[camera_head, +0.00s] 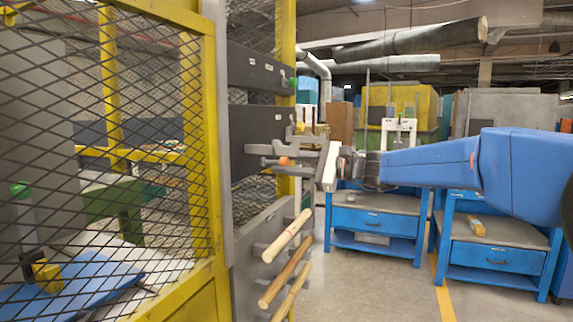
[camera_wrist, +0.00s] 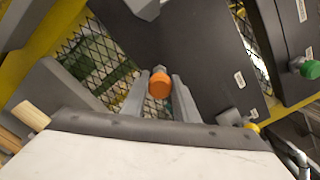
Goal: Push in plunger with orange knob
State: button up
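The orange knob (camera_head: 284,161) of the plunger sticks out from a dark grey panel (camera_head: 250,125) on the yellow-framed fence. In the wrist view the orange knob (camera_wrist: 159,87) shows between the two grey fingers of my gripper (camera_wrist: 160,76). The fingers are spread, with a gap visible on each side of the knob. In the head view my gripper (camera_head: 283,154) is close in front of the panel at the knob's height. Its fingers overlap the plunger there, so I cannot tell whether they touch it. Most of the plunger's shaft is hidden.
A green knob (camera_head: 293,82) is higher on the panels; it also shows in the wrist view (camera_wrist: 309,68). A yellow knob (camera_wrist: 252,127) is at right in the wrist view. Wooden rods (camera_head: 287,236) jut out below my gripper. Blue workbenches (camera_head: 375,220) stand behind, with open floor before them.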

aim_at(275, 162)
grip_shut()
jog(key=shift+x, duration=1.65)
jog(key=o, duration=0.9)
grip_release()
jog(key=shift+a, duration=0.1)
jog(key=v, duration=1.7)
jog(key=shift+d, duration=0.2)
